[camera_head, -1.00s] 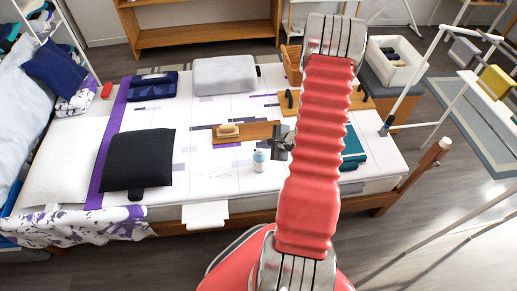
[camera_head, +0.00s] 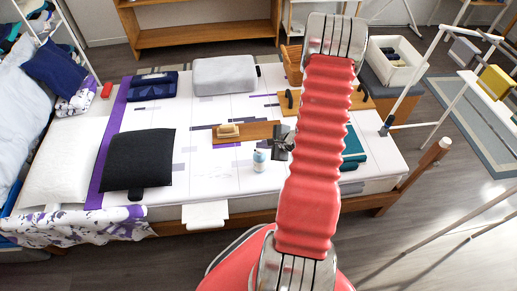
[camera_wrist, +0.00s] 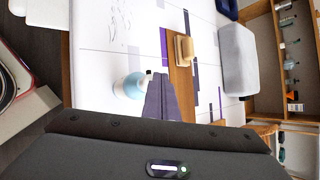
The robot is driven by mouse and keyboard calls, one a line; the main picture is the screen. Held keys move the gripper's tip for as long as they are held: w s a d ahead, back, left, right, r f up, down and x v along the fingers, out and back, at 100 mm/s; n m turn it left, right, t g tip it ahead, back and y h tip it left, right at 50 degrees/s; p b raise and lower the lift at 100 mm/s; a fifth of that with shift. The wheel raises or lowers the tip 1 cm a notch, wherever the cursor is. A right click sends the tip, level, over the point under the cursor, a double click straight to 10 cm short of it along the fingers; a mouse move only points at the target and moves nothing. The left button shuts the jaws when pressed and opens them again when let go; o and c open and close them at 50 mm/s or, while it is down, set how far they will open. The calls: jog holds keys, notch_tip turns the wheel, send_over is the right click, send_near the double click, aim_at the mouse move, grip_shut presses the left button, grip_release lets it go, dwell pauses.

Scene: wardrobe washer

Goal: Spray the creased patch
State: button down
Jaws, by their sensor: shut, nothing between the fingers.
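A small pale blue bottle with a white top (camera_head: 260,160) stands upright on the white bed cover (camera_head: 200,118). It also shows in the wrist view (camera_wrist: 131,86), just left of my fingertips. My gripper (camera_head: 279,143) is shut and empty, above the bed to the right of the bottle; whether it touches the bottle I cannot tell. In the wrist view its dark fingers (camera_wrist: 168,98) are together and overlap the bottle's edge. Thin dark crease-like lines (camera_wrist: 122,22) mark the white cover at the top of the wrist view, beyond the bottle.
A wooden board (camera_head: 257,132) with a tan brush-like block (camera_head: 229,130) lies behind the bottle. A black cushion (camera_head: 138,160), a grey case (camera_head: 225,75) and a teal folded item (camera_head: 352,145) also lie on the bed. The cover in front of the bottle is clear.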

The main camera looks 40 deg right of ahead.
aim_at(262, 150)
jog(key=shift+r, duration=3)
